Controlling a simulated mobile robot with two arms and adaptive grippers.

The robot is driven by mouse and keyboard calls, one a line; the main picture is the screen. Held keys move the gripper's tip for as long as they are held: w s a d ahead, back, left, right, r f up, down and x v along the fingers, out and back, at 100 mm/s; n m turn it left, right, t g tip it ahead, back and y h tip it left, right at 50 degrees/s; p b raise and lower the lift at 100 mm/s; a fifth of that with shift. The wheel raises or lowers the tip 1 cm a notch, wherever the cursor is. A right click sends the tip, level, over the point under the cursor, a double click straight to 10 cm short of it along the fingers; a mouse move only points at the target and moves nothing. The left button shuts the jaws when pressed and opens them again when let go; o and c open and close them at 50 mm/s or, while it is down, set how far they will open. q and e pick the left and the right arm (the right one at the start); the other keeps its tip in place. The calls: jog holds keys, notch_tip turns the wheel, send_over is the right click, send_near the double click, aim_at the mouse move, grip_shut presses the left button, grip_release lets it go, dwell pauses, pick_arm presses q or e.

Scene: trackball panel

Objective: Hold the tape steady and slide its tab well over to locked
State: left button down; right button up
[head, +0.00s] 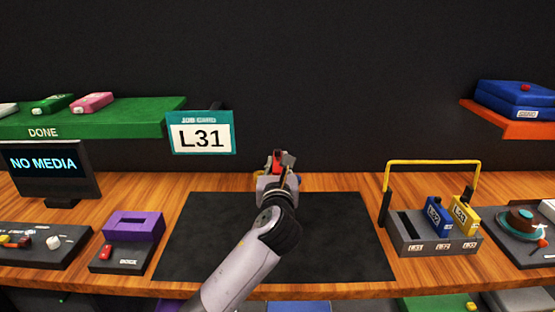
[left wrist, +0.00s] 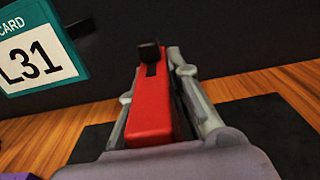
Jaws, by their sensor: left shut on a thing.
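A red tape (left wrist: 150,108) stands between the fingers of my left gripper (left wrist: 153,88). The gripper is shut on its sides. A small black tab (left wrist: 149,51) sits at the far end of the tape's upper face, with a short dark slot beside it. I cannot read any lock marking. In the head view the left gripper (head: 279,163) is above the back of the black mat (head: 340,245), and only a little of the red tape (head: 276,166) shows. My right gripper is not in view.
A job card (head: 201,132) reading L31 stands behind the mat. A purple dock (head: 133,225) and a NO MEDIA screen (head: 45,166) are left. A grey rack (head: 410,235) with a yellow handle holds blue (head: 436,218) and yellow (head: 464,216) tapes. A green DONE shelf (head: 120,120) is back left.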

pick_arm(q)
jog(key=shift+f+b, duration=2.9)
jog(key=shift+f, duration=3.8)
jog(key=shift+f, duration=0.35)
jog(key=c, duration=1.8)
grip_release()
jog(key=o, duration=0.4)
jog(key=shift+s, duration=0.1)
jog(key=s, duration=1.2)
